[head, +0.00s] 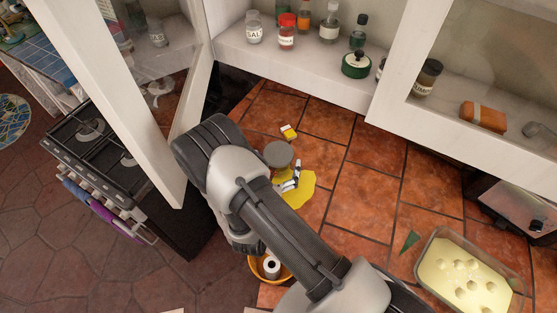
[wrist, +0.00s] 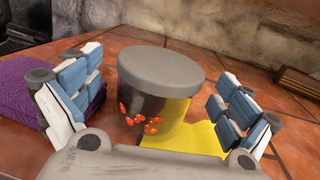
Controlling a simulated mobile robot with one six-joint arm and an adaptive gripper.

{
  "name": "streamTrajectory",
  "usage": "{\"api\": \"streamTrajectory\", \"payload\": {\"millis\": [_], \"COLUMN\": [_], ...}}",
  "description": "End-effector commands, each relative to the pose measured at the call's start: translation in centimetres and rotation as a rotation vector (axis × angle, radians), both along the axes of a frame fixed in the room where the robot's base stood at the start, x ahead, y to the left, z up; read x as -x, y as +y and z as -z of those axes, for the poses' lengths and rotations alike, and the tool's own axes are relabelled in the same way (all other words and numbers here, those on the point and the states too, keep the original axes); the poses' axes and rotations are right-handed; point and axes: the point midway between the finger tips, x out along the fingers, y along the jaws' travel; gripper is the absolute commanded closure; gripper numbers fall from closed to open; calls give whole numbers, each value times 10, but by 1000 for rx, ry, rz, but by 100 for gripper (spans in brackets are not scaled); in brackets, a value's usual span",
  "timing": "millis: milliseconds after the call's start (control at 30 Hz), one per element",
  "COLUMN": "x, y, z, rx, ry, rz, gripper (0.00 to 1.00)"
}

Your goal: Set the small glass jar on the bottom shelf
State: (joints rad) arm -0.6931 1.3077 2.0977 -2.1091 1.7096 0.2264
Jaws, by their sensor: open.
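The small glass jar (wrist: 150,108), with a grey lid and red bits inside, stands upright on the tiled counter. Its grey lid (head: 278,154) shows in the head view, while my arm hides much of its body. My gripper (wrist: 157,78) is open, with one finger on each side of the jar and gaps visible between fingers and glass. In the head view, my gripper (head: 286,178) is at the jar, partly hidden by my wrist. The bottom shelf (head: 284,64) of the open white cupboard is above and behind, holding several jars and bottles.
An open cupboard door (head: 125,85) stands left of my arm. Another glazed door (head: 392,70) is at right. A yellow patch (head: 303,196) lies beside the jar. A purple cloth stack (wrist: 18,100) is at left in the wrist view. A dough tray (head: 427,262) sits lower right.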

Motion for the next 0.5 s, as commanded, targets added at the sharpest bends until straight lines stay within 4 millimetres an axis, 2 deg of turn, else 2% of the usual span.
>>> {"api": "streamTrajectory", "payload": {"millis": [167, 400, 500], "x": [-17, -19, -18], "y": [-6, -6, -6], "z": [1, 1, 1], "rx": [-1, 1, 1], "ry": [0, 1, 1], "rz": [2, -1, 0], "gripper": [3, 3, 9]}}
